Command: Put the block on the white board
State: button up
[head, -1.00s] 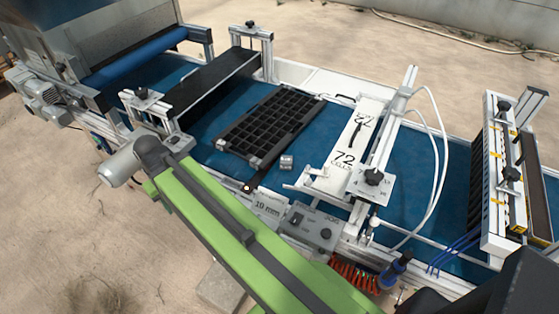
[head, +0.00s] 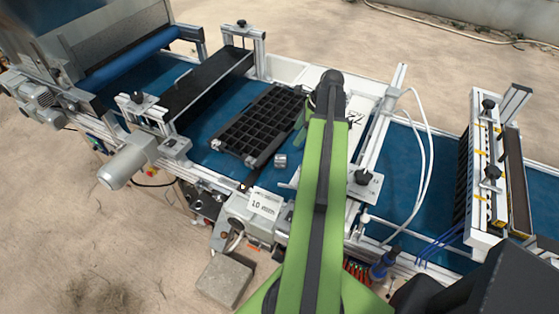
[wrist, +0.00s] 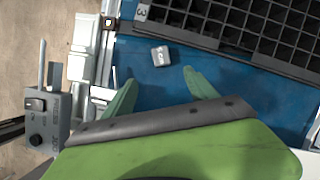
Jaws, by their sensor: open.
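The block is a small grey cube (head: 280,161) on the blue belt, just in front of the black cell tray. In the wrist view the block (wrist: 160,56) lies beyond my fingertips, roughly between their lines, and nothing touches it. My gripper (wrist: 160,80) is open and empty, with its two green fingers apart over the belt. In the head view my arm hides most of the gripper; a green finger shows beside the tray. The white board (head: 367,104) lies across the belt to the right of the block, largely hidden behind my arm.
The black cell tray (head: 238,133) lies close behind the block. A frame with white hoses (head: 425,150) stands right of the board. A grey control box (wrist: 42,125) is at left in the wrist view. Bare blue belt surrounds the block's near side.

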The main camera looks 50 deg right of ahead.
jog(key=b, duration=1.1)
send_near(281, 158)
jog(key=x, duration=0.5)
jog(key=shift+s+f, duration=0.2)
jog(key=shift+s, duration=0.05)
jog(key=shift+w+a+f+b, duration=0.1)
jog(key=shift+w+f+b, duration=0.1)
jog(key=shift+b, duration=0.15)
jog(key=shift+r, duration=0.1)
jog(key=b+x, duration=0.4)
jog(key=x, duration=0.1)
jog(key=shift+w+b, duration=0.1)
jog(key=shift+b, duration=0.25)
grip_shut()
